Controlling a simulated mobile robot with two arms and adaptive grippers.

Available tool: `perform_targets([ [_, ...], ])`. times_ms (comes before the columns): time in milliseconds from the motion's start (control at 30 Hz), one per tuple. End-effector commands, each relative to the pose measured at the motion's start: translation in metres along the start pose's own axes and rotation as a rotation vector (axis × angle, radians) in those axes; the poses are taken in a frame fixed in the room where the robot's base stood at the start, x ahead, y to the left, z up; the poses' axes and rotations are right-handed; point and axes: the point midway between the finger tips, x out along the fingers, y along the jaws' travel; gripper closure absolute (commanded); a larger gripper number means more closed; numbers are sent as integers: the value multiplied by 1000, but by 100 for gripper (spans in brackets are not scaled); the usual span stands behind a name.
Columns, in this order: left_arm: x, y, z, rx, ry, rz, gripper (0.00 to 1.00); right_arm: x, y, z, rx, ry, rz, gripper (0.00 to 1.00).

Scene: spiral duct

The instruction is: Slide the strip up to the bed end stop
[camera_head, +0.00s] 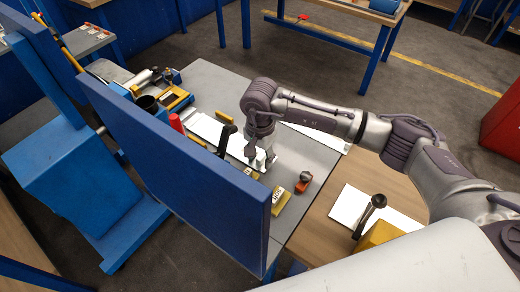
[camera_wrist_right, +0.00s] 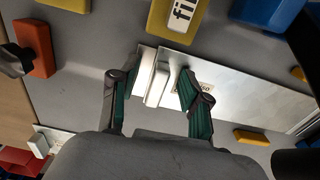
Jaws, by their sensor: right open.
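The pale metal strip (camera_head: 205,128) lies on the grey bed (camera_head: 315,155) in the head view. In the right wrist view the strip (camera_wrist_right: 250,92) runs from the middle towards the lower right, with a white upright tab (camera_wrist_right: 157,84) near its end. My right gripper (camera_head: 262,162) is low over that end. In the wrist view its fingers (camera_wrist_right: 157,88) are open, one on each side of the tab, with a gap showing. An orange-red block with a dark knob (camera_head: 303,182) stands beyond the strip's end; I cannot tell whether it is the end stop. My left gripper is out of view.
A tall blue panel (camera_head: 185,150) stands along the bed's near left side. Yellow blocks (camera_head: 281,200) sit beside the strip. A black lever (camera_head: 369,212) on a yellow base stands by a white sheet (camera_head: 347,205) on the wooden top. Tools crowd the bed's far left end.

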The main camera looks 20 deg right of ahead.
Motion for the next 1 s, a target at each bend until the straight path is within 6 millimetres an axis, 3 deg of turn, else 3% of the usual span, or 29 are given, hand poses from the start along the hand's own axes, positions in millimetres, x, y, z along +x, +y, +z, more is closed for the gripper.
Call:
perform_targets([
  [167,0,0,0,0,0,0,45,0,0,0,0,0,0,53],
  [467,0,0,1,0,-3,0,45,0,0,0,0,0,-1,100],
  [1000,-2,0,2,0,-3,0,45,-1,11,-1,0,1,-1,100],
])
